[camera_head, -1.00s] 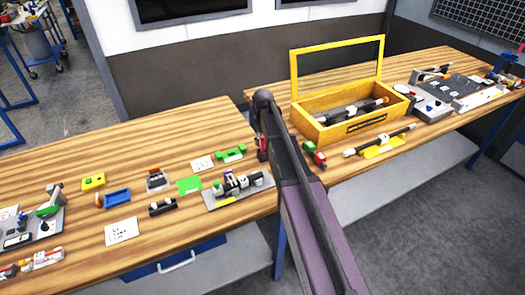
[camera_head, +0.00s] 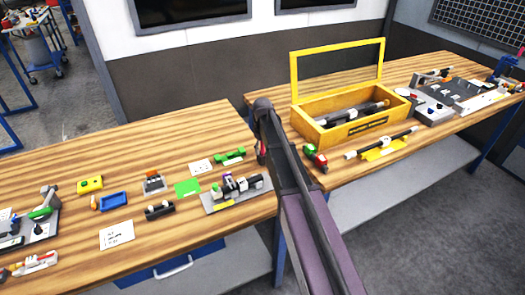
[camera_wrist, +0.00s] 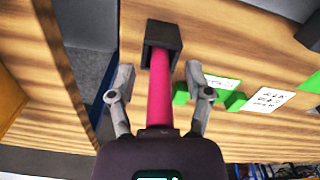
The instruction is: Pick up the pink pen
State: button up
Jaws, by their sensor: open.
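The pink pen (camera_wrist: 160,95) shows in the wrist view as a pink rod rising toward the camera from a small black square holder (camera_wrist: 163,35). My gripper (camera_wrist: 160,72) is open, with one finger on each side of the pen. Gaps show between the pen and both fingers, so they look apart from it. In the head view, my arm hides most of this spot. Only a small dark and reddish patch shows beside the arm's end, near the gap between the benches, and I cannot tell its parts apart.
A yellow open toolbox (camera_head: 310,131) stands on the right bench. Green and red blocks (camera_head: 314,157) lie close to my arm's right. On the left bench are a grey fixture (camera_head: 208,201), a green card (camera_head: 187,187) and a blue tray (camera_head: 115,201). The left bench's middle back is clear.

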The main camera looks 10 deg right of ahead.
grip_shut()
jog(key=shift+r, duration=0.2)
dwell(0.3)
notch_tip(320, 180, up, 10)
jog(key=p, duration=1)
jog(key=shift+f, duration=0.2)
jog(key=shift+f, duration=0.1)
dwell(0.3)
